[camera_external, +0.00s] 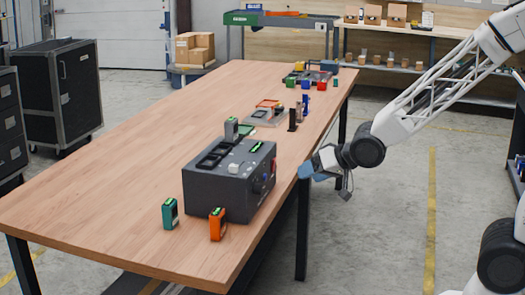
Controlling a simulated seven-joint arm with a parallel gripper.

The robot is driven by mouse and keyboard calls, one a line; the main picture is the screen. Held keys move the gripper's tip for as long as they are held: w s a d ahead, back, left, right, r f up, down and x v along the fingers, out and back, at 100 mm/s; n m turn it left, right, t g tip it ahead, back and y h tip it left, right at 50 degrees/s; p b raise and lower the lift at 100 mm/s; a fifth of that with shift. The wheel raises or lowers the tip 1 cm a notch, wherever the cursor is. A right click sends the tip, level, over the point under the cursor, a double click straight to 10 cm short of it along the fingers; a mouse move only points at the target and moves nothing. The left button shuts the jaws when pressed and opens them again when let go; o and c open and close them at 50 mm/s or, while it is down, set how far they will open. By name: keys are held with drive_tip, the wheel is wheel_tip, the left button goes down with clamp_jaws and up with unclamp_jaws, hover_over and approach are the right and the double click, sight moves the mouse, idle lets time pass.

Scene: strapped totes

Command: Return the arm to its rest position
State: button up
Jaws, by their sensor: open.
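My gripper (306,171) is at the end of the white and dark arm that reaches in from the right. It hangs in the air at the table's right edge, right of the dark grey box. It is open, and I see nothing between its fingers. The wooden table (120,190) runs from the front left to the back right. My fingertips are small in this view, and their exact gap is hard to make out.
A dark grey box (259,187) with slots on top stands near the table's front. A green block (170,213) and an orange block (217,225) stand before it. Trays and small coloured items lie farther back. Black cabinets (72,92) stand left. The table's left side is bare.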

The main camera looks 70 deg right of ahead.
drive_tip(key=s+a+r+n+g, duration=0.2)
drive_tip(key=s+r, duration=0.1)
drive_tip(key=s, duration=0.5)
drive_tip(key=s+a+r+n+g+y, duration=0.1)
drive_tip(key=s+a+r+n+g, duration=0.2)
drive_tip(key=s, duration=0.5)
drive_tip(key=s+a+r+n+g, duration=0.2)
drive_tip(key=s+r+g, duration=0.1)
drive_tip(key=s, duration=0.5)
drive_tip(key=shift+s+a+n, duration=0.3)
drive_tip(key=shift+a+n, duration=0.1)
